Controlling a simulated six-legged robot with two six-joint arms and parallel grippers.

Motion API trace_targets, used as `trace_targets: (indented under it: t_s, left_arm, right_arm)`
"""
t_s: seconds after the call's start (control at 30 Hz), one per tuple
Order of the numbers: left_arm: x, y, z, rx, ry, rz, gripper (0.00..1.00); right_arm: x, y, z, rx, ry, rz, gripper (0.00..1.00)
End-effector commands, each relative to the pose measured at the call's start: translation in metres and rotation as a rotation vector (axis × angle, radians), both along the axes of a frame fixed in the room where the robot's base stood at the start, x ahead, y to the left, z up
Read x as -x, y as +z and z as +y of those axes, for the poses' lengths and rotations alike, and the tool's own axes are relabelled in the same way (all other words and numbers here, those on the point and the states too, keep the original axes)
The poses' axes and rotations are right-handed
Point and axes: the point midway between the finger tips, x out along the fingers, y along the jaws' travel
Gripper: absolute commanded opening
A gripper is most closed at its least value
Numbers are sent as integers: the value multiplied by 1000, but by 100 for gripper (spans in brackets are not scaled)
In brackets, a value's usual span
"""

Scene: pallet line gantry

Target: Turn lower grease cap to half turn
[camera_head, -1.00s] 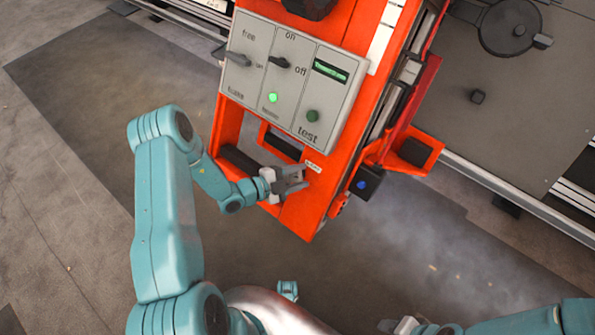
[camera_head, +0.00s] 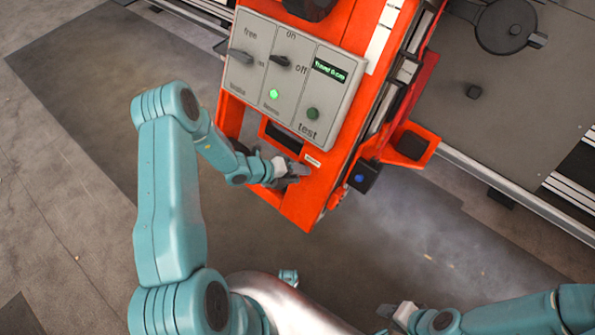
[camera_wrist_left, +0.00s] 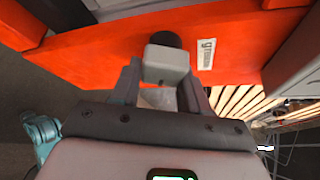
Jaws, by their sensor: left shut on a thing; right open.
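The lower grease cap (camera_wrist_left: 165,58) shows in the left wrist view as a pale grey block with a dark round part behind it, against the orange frame. A small white label beside it starts with "gr". My left gripper (camera_wrist_left: 162,80) is shut on the cap, with one finger on each side. In the head view my left gripper (camera_head: 297,171) is at the lower part of the orange frame and hides the cap. How far the cap is turned cannot be read. My right gripper (camera_head: 388,311) is open and empty low in the head view, away from the frame.
The orange gantry frame (camera_head: 305,208) carries a grey panel (camera_head: 290,75) with switches, a lit green lamp and a small display. A dark box with a blue button (camera_head: 362,177) sticks out right of the cap. A grey machine bed (camera_head: 520,110) lies farther right.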

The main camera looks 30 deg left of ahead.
Motion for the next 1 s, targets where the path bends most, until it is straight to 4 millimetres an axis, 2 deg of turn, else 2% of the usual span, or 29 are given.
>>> trace_targets:
  t_s: [0.17, 0.37, 0.8, 1.0]
  left_arm:
    - [1, -4, 2, -148, -77, -8, 15]
    - [2, -9, 4, -316, -167, -23, 15]
    - [2, -15, 8, -633, -334, -51, 15]
    - [3, -13, 9, -719, -381, -58, 15]
  right_arm:
    - [0, -5, 0, 0, 0, 0, 43]
    - [0, -24, 0, 0, 0, 0, 43]
    - [0, -106, 0, 0, -1, 0, 43]
    - [-7, -130, -7, 5, -28, -12, 43]
